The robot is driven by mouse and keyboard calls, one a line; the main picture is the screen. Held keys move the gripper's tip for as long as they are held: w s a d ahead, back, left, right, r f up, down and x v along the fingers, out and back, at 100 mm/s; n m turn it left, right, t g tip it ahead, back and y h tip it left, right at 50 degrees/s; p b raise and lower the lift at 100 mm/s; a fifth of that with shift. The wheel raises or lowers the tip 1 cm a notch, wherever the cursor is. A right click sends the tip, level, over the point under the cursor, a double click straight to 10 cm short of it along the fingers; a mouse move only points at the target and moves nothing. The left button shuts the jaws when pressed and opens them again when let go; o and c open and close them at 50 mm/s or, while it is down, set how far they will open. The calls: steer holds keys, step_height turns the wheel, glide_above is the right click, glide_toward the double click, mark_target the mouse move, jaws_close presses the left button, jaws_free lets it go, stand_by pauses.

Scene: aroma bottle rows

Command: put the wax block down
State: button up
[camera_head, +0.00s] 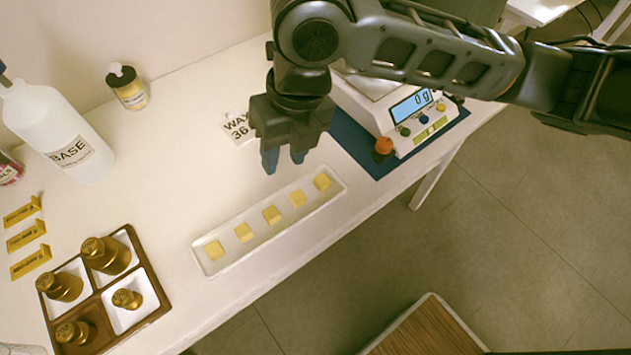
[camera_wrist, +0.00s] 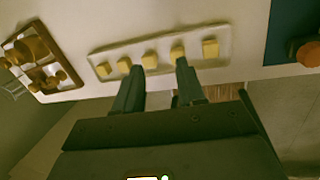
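Several pale yellow wax blocks lie in a row in a long white tray (camera_head: 228,263); the middle block (camera_head: 271,215) is one of them. In the wrist view the same tray (camera_wrist: 226,30) lies beyond my fingertips, and the middle block (camera_wrist: 150,60) shows between them. My gripper (camera_head: 284,160) is above the table, behind the tray in the head view. Its two fingers are apart with nothing held between them, as the wrist view of my gripper (camera_wrist: 160,68) also shows. No wax block is in the gripper.
A scale (camera_head: 400,115) reading 0 g stands on a blue mat (camera_head: 352,140) at the right. A wax label card (camera_head: 238,127) is beside my gripper. A brown weight box (camera_head: 150,318), a base bottle (camera_head: 55,125) and a small jar (camera_head: 127,88) stand left.

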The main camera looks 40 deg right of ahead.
steer(key=n+g+h, duration=0.1)
steer(key=h, duration=0.1)
glide_above(322, 180)
steer(key=shift+w+d+f, duration=0.15)
steer(key=shift+d+f, duration=0.05)
steer(key=shift+f, duration=0.7)
steer(key=shift+d+f, duration=0.1)
steer(key=shift+f, duration=0.3)
steer(key=shift+a+f, duration=0.2)
steer(key=shift+f, duration=3.15)
jaws_close()
